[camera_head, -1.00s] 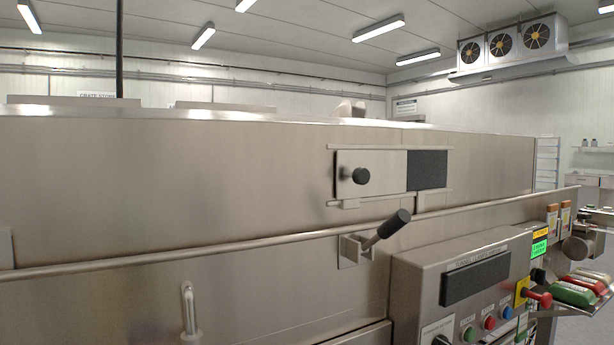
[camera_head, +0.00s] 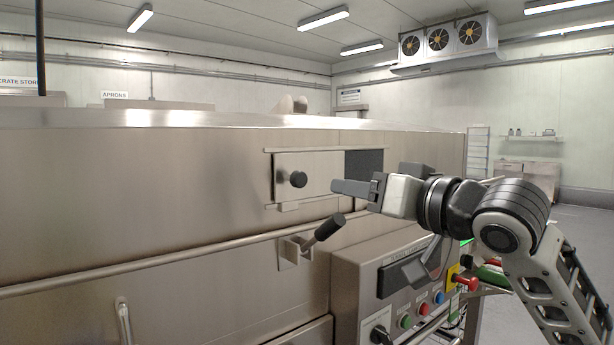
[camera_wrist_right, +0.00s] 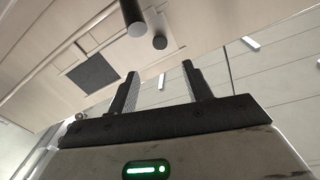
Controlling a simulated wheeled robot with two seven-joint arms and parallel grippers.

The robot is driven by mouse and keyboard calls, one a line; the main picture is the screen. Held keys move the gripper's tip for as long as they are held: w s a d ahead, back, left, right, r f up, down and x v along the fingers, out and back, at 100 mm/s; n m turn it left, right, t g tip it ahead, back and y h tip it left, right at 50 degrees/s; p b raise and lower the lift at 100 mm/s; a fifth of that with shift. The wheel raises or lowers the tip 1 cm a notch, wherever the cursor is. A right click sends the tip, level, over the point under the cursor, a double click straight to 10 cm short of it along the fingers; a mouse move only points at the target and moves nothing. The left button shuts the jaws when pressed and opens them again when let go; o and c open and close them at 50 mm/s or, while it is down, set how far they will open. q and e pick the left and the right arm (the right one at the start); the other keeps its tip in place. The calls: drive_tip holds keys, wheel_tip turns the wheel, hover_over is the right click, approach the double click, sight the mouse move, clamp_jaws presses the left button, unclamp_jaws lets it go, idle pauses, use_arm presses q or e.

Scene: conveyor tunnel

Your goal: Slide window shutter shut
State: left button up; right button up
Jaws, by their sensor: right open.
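The window shutter (camera_head: 322,172) is a flat steel plate with a round black knob (camera_head: 298,179), held between two rails on the tunnel wall. It sits left of the dark window opening (camera_head: 367,162), which shows uncovered. My right gripper (camera_head: 352,188) points left in front of the window's lower part, right of the knob and apart from it. In the right wrist view its two fingers (camera_wrist_right: 160,88) are spread with nothing between them. The knob (camera_wrist_right: 160,42) and the dark window (camera_wrist_right: 93,75) show beyond the fingers. My left gripper is out of view.
A lever with a black grip (camera_head: 329,226) sticks out below the shutter and also shows in the wrist view (camera_wrist_right: 133,14). A long rail (camera_head: 150,263) crosses the wall. A control box (camera_head: 365,285) with buttons juts out below my right arm.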

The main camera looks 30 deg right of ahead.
sight(302, 180)
drive_tip(key=w+p, duration=0.1)
drive_tip(key=w, duration=0.3)
drive_tip(key=w+p, duration=0.2)
drive_tip(key=w, duration=0.2)
drive_tip(key=w+p, duration=0.1)
drive_tip(key=w, duration=0.3)
drive_tip(key=shift+a+r+p, duration=0.15)
drive_tip(key=shift+a+p, duration=0.25)
drive_tip(key=shift+w+a, duration=0.1)
drive_tip(key=shift+w, duration=0.3)
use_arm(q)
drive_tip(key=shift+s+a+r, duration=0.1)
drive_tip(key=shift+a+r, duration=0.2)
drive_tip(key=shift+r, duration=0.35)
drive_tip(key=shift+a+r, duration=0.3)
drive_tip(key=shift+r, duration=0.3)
